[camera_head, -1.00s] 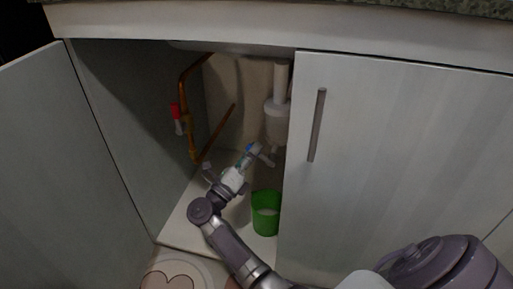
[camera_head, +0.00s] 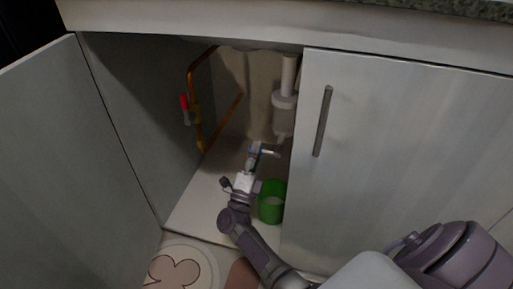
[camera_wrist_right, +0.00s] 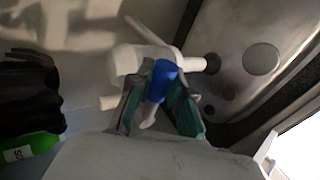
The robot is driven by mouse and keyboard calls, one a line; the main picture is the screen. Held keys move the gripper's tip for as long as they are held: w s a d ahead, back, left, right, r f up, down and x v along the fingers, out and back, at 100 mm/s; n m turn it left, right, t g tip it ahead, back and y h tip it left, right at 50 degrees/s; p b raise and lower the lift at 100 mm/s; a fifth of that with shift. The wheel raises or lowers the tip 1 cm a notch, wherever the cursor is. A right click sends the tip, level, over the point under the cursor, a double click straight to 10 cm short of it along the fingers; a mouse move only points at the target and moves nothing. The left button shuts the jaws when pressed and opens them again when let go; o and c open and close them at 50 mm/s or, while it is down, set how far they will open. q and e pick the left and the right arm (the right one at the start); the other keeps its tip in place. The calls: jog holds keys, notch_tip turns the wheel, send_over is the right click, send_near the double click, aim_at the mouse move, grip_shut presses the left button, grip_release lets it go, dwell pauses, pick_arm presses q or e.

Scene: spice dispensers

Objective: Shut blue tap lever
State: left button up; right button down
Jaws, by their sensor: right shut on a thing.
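The blue tap lever (camera_wrist_right: 162,82) shows in the right wrist view between the two fingers of my right gripper (camera_wrist_right: 158,88), on a white pipe fitting (camera_wrist_right: 128,62). The fingers are shut on the blue part, one on each side. In the head view my right gripper (camera_head: 254,155) reaches into the open cabinet, at the white fitting (camera_head: 270,153) below the drain. There the blue part is too small and covered to make out clearly. My left gripper is not in view.
A red lever (camera_head: 184,102) sits by the copper pipe (camera_head: 193,80) at the left. A white drain trap (camera_head: 285,98) hangs above. A green bucket (camera_head: 272,207) stands beside my right arm. The left door (camera_head: 75,170) is open; the right door (camera_head: 400,150) is closed.

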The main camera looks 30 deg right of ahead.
jog(key=shift+f+n, duration=0.2)
jog(key=shift+n, duration=0.2)
jog(key=c, duration=1.1)
grip_release()
jog(key=v, duration=1.2)
